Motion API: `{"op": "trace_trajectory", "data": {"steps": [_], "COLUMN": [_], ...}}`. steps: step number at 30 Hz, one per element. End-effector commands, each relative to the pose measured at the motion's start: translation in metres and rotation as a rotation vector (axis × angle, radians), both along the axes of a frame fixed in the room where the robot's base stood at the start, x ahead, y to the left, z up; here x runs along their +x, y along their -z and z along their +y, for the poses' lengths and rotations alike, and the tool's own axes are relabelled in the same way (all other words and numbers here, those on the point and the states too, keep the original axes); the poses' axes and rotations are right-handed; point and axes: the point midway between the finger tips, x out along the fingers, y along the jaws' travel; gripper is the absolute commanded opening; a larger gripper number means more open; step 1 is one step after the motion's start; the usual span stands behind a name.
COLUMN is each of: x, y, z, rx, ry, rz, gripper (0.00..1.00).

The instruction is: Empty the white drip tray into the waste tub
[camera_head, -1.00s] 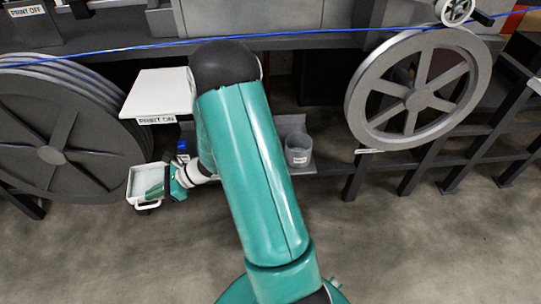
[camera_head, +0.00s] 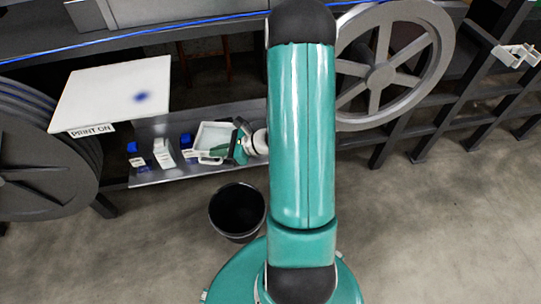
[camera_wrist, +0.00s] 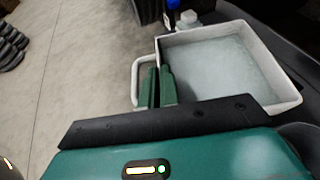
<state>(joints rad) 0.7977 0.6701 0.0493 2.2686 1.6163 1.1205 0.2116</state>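My gripper (camera_head: 237,150) is at the tray's right side. In the wrist view my gripper (camera_wrist: 157,88) is closed at the tray's handle (camera_wrist: 137,82), and the tray looks close to level. A black open tub (camera_head: 218,223) stands on the floor, below and slightly right of the tray in the picture. The tub's inside is dark.
Bottles with blue caps (camera_head: 136,157) and a white container (camera_head: 163,153) stand on the metal shelf (camera_head: 150,181) behind. A white board (camera_head: 100,90) marked PRINT ON is above. A blue cable (camera_head: 150,32) crosses the back. A spoked wheel (camera_head: 432,60) is right.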

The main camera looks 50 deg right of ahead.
Motion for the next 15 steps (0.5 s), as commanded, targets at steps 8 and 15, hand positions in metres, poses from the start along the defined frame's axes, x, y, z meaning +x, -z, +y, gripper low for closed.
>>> {"op": "trace_trajectory", "data": {"steps": [8,15], "x": [-0.099,-0.130], "y": [0.010,0.012], "z": [-0.078,-0.097], "rx": [0.001,0.000], "ry": [0.251,0.330], "rz": [-0.005,-0.005], "gripper": [0.00,0.00]}}
